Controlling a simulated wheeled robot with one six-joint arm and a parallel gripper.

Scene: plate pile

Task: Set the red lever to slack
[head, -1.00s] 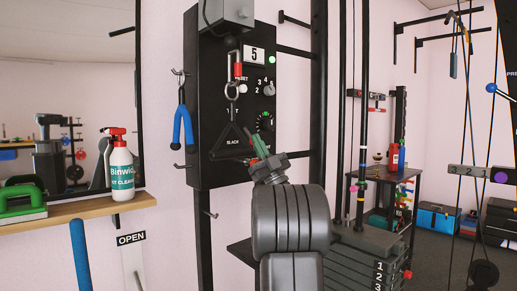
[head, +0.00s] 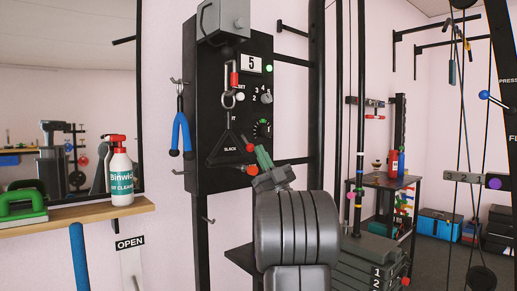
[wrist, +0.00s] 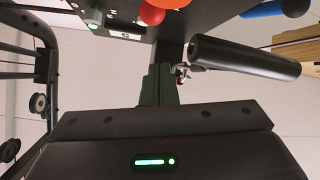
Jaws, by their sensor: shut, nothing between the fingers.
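The black panel (head: 205,95) stands upright, with a "SLACK" label low on its face. Two red-orange knobs show near its lower right, an upper one (head: 250,147) and a lower one (head: 252,170). Which belongs to the red lever is hard to tell, and its shaft is mostly hidden. My gripper (head: 262,153) is shut and empty, its green fingers just right of these knobs.
A black triangular handle (head: 213,153) hangs from a red-sleeved clip before the panel; its grip bar (wrist: 245,58) lies right of my fingers in the wrist view. A blue-handled tool (head: 181,133) hangs left. A dial (head: 262,129) and weight stack (head: 365,262) are close by.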

